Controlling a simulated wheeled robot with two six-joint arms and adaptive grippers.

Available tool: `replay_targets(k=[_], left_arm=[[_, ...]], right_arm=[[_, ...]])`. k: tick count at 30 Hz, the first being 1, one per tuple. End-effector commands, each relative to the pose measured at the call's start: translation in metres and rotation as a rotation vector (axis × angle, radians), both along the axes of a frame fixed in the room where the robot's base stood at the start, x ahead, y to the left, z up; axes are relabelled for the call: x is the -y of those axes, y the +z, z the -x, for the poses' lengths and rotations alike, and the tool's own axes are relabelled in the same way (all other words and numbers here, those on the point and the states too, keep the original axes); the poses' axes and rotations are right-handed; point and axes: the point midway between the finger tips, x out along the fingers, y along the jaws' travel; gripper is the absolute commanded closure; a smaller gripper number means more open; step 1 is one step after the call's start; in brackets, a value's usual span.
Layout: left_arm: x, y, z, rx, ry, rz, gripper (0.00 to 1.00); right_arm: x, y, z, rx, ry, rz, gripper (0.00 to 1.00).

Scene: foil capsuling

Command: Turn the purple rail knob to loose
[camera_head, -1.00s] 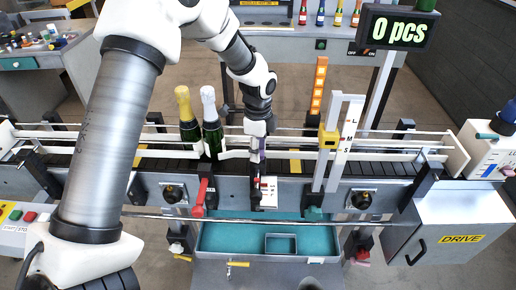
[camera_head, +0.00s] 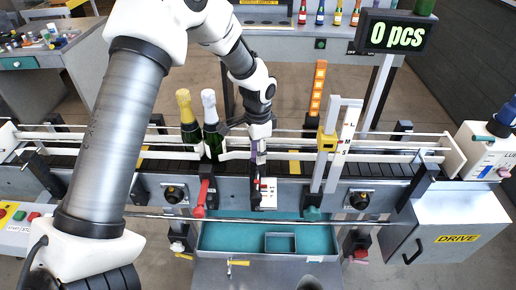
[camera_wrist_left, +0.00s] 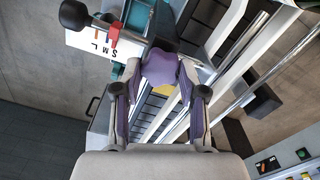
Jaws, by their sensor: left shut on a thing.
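The purple rail knob (camera_wrist_left: 160,66) is at the upper middle of the left wrist view, between the fingertips. My left gripper (camera_wrist_left: 160,88) is shut on it, one finger on each side. In the head view, my left gripper (camera_head: 257,152) reaches down to the front rail of the conveyor, right of the two bottles. The knob is small and mostly hidden by the fingers there. A white scale card (camera_wrist_left: 88,40) lettered S, M, L, with a red pointer (camera_wrist_left: 114,35), lies beside the knob in the wrist view. My right gripper is not in view.
A gold-topped bottle (camera_head: 188,125) and a white-topped bottle (camera_head: 211,125) stand on the conveyor (camera_head: 345,164) left of my gripper. A red-handled lever (camera_head: 201,197) is at the front. A white post (camera_head: 347,145) stands to the right. A teal tray (camera_head: 225,240) lies below.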

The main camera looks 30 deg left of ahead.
Motion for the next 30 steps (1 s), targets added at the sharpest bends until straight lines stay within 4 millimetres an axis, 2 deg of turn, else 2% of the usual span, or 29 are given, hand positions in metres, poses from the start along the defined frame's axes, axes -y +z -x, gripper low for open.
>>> replay_targets(k=[30], left_arm=[[0.000, -0.003, 0.004, -0.011, 0.932, -0.002, 0.94]], right_arm=[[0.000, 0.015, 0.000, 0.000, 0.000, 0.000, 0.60]])
